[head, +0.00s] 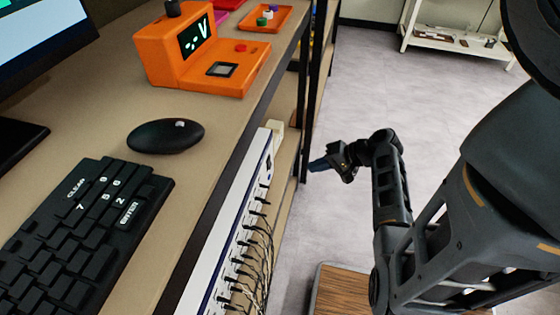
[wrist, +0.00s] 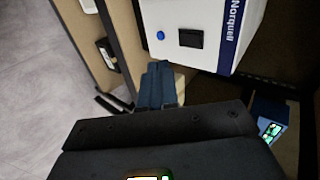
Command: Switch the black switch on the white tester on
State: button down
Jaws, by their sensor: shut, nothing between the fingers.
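The white tester (head: 237,215) stands on a shelf below the desk edge in the head view, with black cables along its side. In the wrist view the white tester (wrist: 215,15) shows a blue round button (wrist: 161,35) and a black switch (wrist: 191,39) on its white face, beside a blue "Norquell" strip. I cannot tell the switch's position. My gripper (head: 317,165) is shut and empty, to the right of the tester's far end. In the wrist view its blue fingers (wrist: 159,70) appear just below the button and left of the switch, apparently apart from both.
The desk above holds a keyboard (head: 75,235), a mouse (head: 166,135), an orange meter (head: 205,62) and an orange tray (head: 264,17). A dark shelf post (head: 312,95) stands near my gripper. Grey floor (head: 400,70) lies open to the right.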

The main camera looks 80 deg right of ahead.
jog(key=shift+s+d+r+t, duration=0.25)
jog(key=shift+d+r+t, duration=0.15)
jog(key=shift+d+r, duration=0.5)
send_near(270, 163)
jog(key=w+f, duration=0.4)
jog(key=f, duration=0.1)
jog(key=shift+w+d+f, duration=0.15)
jog(key=shift+w+f, duration=0.1)
jog(key=shift+w, duration=0.25)
jog(key=shift+w+f, duration=0.1)
jog(key=shift+w, duration=0.05)
jog(key=shift+p, duration=0.3)
